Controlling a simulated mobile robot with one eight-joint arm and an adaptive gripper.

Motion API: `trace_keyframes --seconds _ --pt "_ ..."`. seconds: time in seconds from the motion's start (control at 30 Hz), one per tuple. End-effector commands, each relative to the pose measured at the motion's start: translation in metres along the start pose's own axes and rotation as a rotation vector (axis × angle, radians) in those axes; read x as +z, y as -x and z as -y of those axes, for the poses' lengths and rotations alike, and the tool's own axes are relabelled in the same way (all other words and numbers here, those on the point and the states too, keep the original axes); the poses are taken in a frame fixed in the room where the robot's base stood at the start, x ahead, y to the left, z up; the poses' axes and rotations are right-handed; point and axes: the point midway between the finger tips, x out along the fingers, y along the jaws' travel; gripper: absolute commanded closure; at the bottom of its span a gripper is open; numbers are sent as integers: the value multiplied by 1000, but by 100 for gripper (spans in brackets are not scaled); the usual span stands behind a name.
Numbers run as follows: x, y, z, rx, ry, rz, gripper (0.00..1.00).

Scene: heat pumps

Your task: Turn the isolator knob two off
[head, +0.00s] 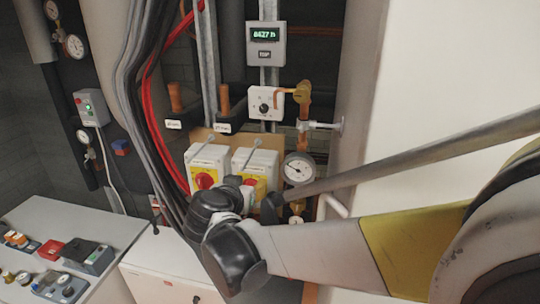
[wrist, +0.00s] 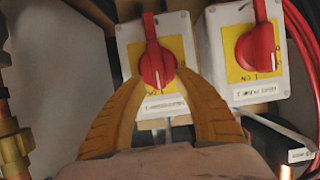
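Two pale isolator boxes stand side by side: the left box (head: 208,157) and the right box (head: 257,159) in the head view. The left box's red knob (head: 204,181) sits on a yellow plate. The wrist view looks turned around: the box between my fingers (wrist: 178,32) is at left, its red knob (wrist: 153,55) with the handle upright. The other red knob (wrist: 258,50) is at right, also upright. My gripper (wrist: 164,82) is open, its yellow fingers either side of the left-hand knob's lower end; contact cannot be told. My wrist hides much of the right box in the head view.
Red cables (head: 152,110) and grey cables run left of the boxes. A pressure gauge (head: 298,169) and copper pipework stand close on the right. A white dial box (head: 265,103) is above. A control desk (head: 75,235) is at lower left.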

Motion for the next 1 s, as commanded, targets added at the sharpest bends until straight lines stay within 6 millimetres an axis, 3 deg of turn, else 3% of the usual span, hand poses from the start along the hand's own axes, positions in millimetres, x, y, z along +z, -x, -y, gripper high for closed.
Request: trace_keyframes --seconds 0.1,0.23,0.67,1.0 --pt "0 0 0 0 0 0 62" --pt "0 0 0 0 0 0 100" --pt "1 0 2 15 37 0 100" --pt "4 -1 9 101 246 -1 100"
